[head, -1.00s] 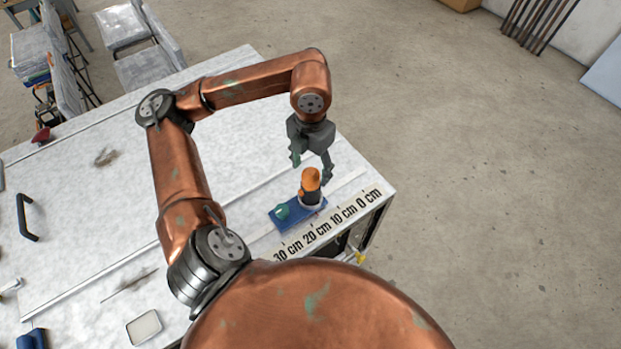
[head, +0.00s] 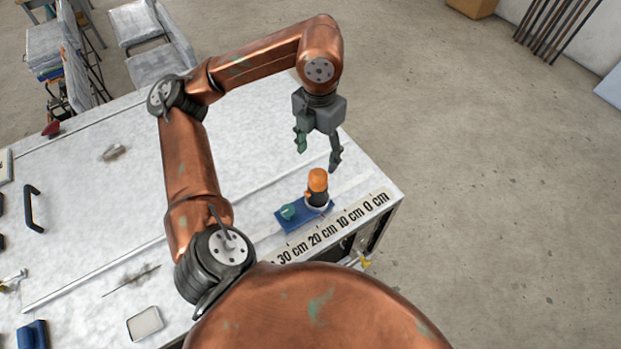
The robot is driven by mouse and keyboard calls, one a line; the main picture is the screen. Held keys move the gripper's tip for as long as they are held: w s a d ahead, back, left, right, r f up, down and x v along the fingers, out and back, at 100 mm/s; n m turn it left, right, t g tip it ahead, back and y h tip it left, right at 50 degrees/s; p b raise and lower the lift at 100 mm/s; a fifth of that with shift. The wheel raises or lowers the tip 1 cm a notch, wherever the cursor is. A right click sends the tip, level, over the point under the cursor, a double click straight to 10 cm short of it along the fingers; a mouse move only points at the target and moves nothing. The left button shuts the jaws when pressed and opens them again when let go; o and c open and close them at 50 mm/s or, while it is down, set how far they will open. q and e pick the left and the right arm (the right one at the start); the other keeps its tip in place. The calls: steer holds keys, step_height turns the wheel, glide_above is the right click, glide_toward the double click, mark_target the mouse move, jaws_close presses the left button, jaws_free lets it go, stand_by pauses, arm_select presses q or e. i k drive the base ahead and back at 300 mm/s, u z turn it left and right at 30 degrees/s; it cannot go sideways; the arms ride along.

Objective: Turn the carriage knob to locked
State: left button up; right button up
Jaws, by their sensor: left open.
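The blue carriage (head: 292,223) sits on the track near the table's right front edge. A green knob (head: 288,211) is on its left part. An orange-topped dark cylinder (head: 318,181) stands upright in a light ring on its right part. My left gripper (head: 318,157) is open and empty, pointing down, above and just behind the orange top. It looks apart from the cylinder and the knob. I cannot read the knob's setting at this size. My right gripper is not in view.
A printed centimetre scale (head: 334,229) runs along the front edge beside the carriage. A black handle (head: 33,210), a shallow light tray (head: 145,324) and a thin tool (head: 131,280) lie further left. The tabletop behind the carriage is mostly clear.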

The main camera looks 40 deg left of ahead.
mark_target(287, 211)
steer(key=u, duration=1.45)
